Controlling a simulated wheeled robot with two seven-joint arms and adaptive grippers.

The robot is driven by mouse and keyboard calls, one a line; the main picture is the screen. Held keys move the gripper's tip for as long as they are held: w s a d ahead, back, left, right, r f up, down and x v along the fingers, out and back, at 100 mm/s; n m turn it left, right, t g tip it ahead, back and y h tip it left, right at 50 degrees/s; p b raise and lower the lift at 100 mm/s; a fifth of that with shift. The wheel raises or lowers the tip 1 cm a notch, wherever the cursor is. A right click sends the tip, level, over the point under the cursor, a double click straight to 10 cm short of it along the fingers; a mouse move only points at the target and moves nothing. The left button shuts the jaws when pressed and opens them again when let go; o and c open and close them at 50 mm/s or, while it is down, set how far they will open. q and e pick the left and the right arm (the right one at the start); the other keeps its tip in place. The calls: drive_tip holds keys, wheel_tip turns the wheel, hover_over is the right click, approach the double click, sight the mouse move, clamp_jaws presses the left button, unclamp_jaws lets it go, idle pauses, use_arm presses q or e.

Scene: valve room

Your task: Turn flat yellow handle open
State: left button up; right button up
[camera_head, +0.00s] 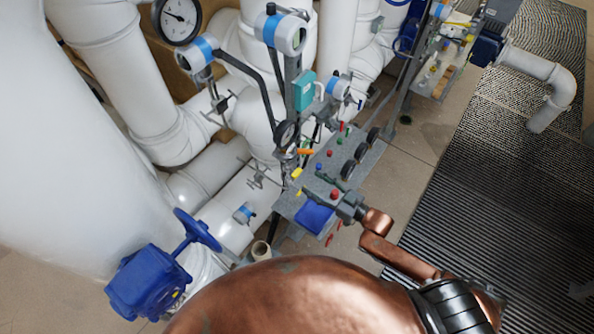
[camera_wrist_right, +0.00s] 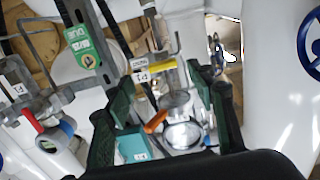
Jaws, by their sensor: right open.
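The flat yellow handle (camera_head: 297,173) sits on the pipework at the back edge of the grey panel in the head view. My right gripper (camera_head: 322,184) reaches over the panel from the lower right, close to the handle. In the wrist view my right gripper (camera_wrist_right: 162,82) has its dark green fingers spread, with nothing held. Contact with the handle cannot be made out. My left gripper is out of view.
An orange handle (camera_wrist_right: 155,122) and a round gauge (camera_wrist_right: 182,134) are close to the yellow handle. The grey panel (camera_head: 372,157) carries buttons and dark round knobs. A blue handwheel (camera_head: 196,233) and large white pipes stand left.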

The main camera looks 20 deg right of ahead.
sight(299, 174)
drive_tip(key=x, duration=0.2)
drive_tip(key=p+x, duration=0.1)
drive_tip(key=x, duration=0.1)
drive_tip(key=r+x, duration=0.1)
drive_tip(key=x, duration=0.1)
drive_tip(key=shift+w+a, duration=0.1)
drive_tip(key=shift+a, duration=0.15)
drive_tip(key=shift+w+a+f+p, duration=0.1)
drive_tip(key=shift+w+a+p, duration=0.25)
drive_tip(key=shift+w+a, duration=0.15)
drive_tip(key=shift+c, duration=0.2)
drive_tip(key=c, duration=1.1)
